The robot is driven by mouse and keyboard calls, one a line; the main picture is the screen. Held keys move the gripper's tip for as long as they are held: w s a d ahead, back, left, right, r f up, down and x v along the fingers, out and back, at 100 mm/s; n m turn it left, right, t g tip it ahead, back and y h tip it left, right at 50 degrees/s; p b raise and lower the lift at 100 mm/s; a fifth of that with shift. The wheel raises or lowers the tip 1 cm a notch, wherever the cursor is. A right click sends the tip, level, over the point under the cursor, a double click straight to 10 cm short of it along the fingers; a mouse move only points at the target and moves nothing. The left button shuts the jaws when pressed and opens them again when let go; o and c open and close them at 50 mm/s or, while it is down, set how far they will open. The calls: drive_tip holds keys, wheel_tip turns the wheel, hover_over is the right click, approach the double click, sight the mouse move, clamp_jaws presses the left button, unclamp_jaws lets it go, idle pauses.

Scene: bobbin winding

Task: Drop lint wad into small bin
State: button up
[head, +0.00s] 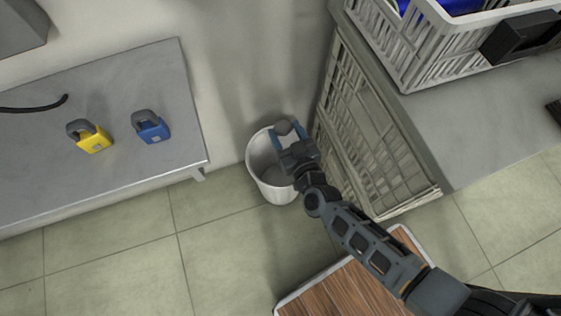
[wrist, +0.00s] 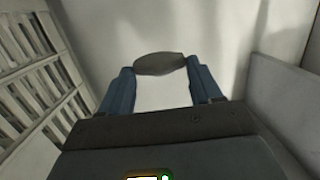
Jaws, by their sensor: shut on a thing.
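The lint wad (head: 284,127) is a small grey lump between the blue fingertips of my gripper (head: 288,133). In the wrist view the wad (wrist: 160,63) spans the gap between the two fingers (wrist: 160,76), which are shut on it. The small bin (head: 276,194) is a white round bucket on the floor against the wall. My gripper is over the bin's upper right part in the head view and hides some of its rim. The visible inside of the bin looks empty. The height of the wad above the rim is hard to tell.
A tall slatted crate (head: 370,130) stands close to the right of the bin. A grey bench (head: 60,180) with a yellow padlock (head: 92,138) and a blue padlock (head: 151,128) is on the left. A wood-topped surface (head: 345,290) is in front.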

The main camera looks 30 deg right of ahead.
wheel_tip(320, 180, down, 14)
drive_tip(key=b, duration=1.1)
drive_tip(key=shift+r+m+h, duration=0.2)
drive_tip(key=shift+m+h, duration=0.1)
drive_tip(key=shift+h, duration=0.1)
drive_tip(key=shift+w, duration=0.1)
drive_tip(key=o, duration=1.1)
drive_tip(key=shift+c, duration=0.2)
drive_tip(key=p+v, duration=0.2)
drive_tip(key=v, duration=0.6)
